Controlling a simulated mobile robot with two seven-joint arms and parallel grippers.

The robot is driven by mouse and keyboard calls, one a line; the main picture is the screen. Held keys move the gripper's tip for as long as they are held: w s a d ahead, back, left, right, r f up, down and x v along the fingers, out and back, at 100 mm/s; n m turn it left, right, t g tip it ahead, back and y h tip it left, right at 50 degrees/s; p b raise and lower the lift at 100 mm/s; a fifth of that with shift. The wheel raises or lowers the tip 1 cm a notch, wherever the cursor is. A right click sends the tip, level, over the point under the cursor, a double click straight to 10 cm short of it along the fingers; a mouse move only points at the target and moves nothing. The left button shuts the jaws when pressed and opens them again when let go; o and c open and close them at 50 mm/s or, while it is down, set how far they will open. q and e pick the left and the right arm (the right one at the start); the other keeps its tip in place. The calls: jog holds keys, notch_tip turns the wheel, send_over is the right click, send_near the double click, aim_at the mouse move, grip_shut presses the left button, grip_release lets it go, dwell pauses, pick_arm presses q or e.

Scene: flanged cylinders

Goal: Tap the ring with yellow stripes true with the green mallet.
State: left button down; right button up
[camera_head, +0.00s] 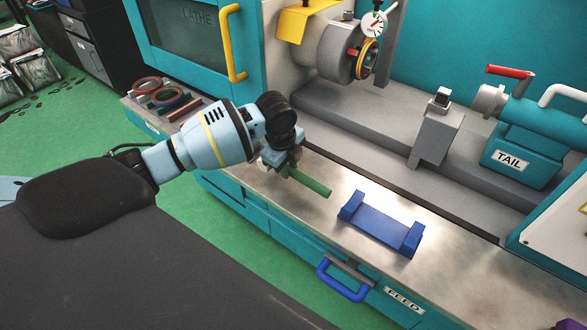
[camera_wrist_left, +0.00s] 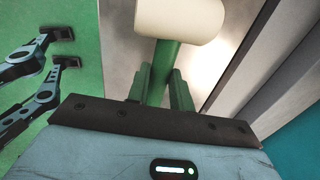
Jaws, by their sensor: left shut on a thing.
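The ring with yellow stripes (camera_head: 369,58) sits at the front of the grey chuck (camera_head: 337,50) on the lathe, below a dial gauge (camera_head: 374,24). I cannot tell whether it sits true. My left gripper (camera_head: 284,168) is shut on the green mallet (camera_head: 312,184) above the metal front ledge, well below and left of the ring. In the left wrist view the green handle (camera_wrist_left: 163,72) runs between the fingers, and the cream head (camera_wrist_left: 181,16) is just beyond them.
An empty blue cradle (camera_head: 381,227) lies on the ledge right of the mallet. A grey tool post (camera_head: 436,132) and the tailstock (camera_head: 515,145) stand right of the chuck. The yellow guard (camera_head: 303,20) is above the chuck.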

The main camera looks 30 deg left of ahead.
aim_at(293, 169)
pick_arm(q)
jog(key=shift+w+a, duration=0.1)
jog(key=shift+w, duration=0.5)
jog(key=shift+w+f, duration=0.35)
jog(key=shift+f, duration=0.2)
jog(key=shift+w+f, duration=0.3)
jog(key=shift+f, duration=0.7)
jog(key=shift+f, duration=0.1)
jog(key=c, duration=1.2)
grip_release()
jog(key=shift+s, duration=0.1)
jog(key=shift+c, duration=0.2)
